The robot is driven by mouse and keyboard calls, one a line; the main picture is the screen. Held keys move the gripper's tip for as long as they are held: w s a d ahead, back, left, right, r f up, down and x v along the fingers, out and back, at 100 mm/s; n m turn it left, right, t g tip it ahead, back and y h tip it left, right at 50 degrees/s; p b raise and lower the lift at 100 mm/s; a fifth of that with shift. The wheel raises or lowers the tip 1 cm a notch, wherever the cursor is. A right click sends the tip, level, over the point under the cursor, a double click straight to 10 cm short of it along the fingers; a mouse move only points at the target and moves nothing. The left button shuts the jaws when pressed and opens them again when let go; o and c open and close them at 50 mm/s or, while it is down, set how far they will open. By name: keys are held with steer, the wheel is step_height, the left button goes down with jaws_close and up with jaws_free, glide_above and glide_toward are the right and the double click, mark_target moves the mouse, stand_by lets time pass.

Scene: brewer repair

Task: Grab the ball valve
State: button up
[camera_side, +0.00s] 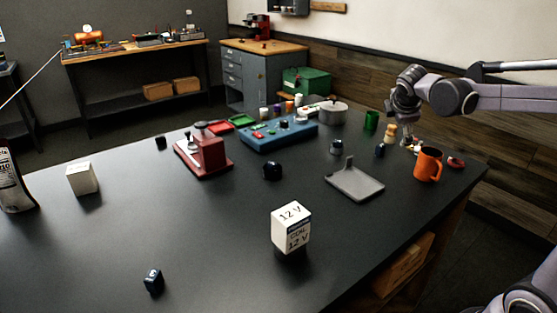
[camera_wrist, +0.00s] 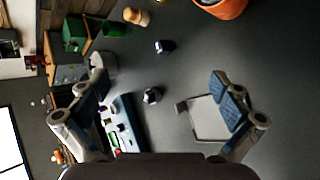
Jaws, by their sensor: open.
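No part is clearly marked as the ball valve. A small dark part with a pale metallic area (camera_side: 336,147) stands on the black table between the pot and the grey tray. It also shows in the wrist view (camera_wrist: 152,96), in the gap between my fingers but well beyond them. A smaller dark blue part (camera_side: 380,150) lies to its right, and shows higher up in the wrist view (camera_wrist: 164,46). I cannot tell which is the valve. My gripper (camera_side: 403,106) is above the table's back right, open and empty; its spread fingers show in the wrist view (camera_wrist: 160,98).
The grey tray (camera_side: 355,184), orange mug (camera_side: 427,164), lidded pot (camera_side: 333,112) and blue panel (camera_side: 279,134) stand around these parts. A red machine (camera_side: 205,155), black round part (camera_side: 272,171) and 12 V coil box (camera_side: 291,228) are farther off.

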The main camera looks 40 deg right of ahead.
steer(key=w+d+f+n+g+h, duration=0.1)
steer(key=w+d+n+g+h, duration=0.2)
steer(key=d, duration=0.8)
steer(key=n+g+h, duration=0.1)
steer(key=n+h, duration=0.1)
steer(key=n, duration=0.3)
glide_above(419, 147)
steer(key=a, duration=0.2)
step_height(419, 147, down, 6)
steer(key=f, duration=0.1)
steer(key=shift+d+f, duration=0.15)
steer(key=shift+f, duration=0.9)
steer(key=shift+d+f, duration=0.1)
steer(key=shift+f, duration=0.95)
step_height(419, 147, down, 2)
steer(key=shift+f, duration=0.2)
steer(key=shift+x, duration=1.05)
steer(key=shift+d+f, duration=0.3)
steer(key=shift+d, duration=0.1)
steer(key=c, duration=1.2)
steer(key=shift+c, duration=0.5)
